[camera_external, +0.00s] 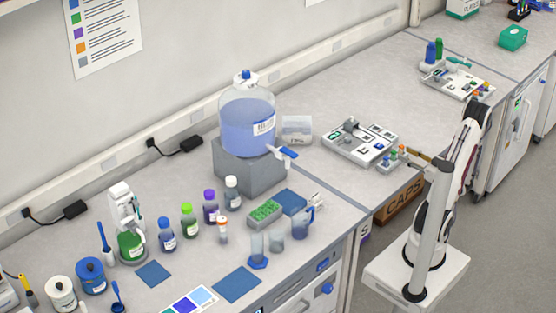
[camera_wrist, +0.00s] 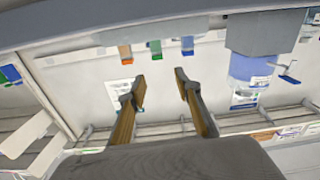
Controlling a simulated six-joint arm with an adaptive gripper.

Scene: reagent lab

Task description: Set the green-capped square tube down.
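The green-capped square tube (camera_wrist: 156,49) stands upright between an orange-capped tube (camera_wrist: 125,51) and a blue-capped tube (camera_wrist: 188,46) in the inverted wrist view. In the external view, its green cap (camera_external: 394,155) shows small at the little grey rack (camera_external: 389,167) near the bench's front edge. My gripper (camera_wrist: 160,76) is open, its two tan fingers apart with nothing between them. The green cap lies in line with the gap between the fingertips. In the external view my gripper (camera_external: 417,158) is just right of the rack, apart from the tubes as far as I can see.
A grey tray (camera_external: 360,157) with fittings lies left of the rack. The blue carboy (camera_external: 248,125) on its grey stand is farther left. Bottles and a green rack (camera_external: 264,214) crowd the front-left bench. Bare bench lies behind the tray.

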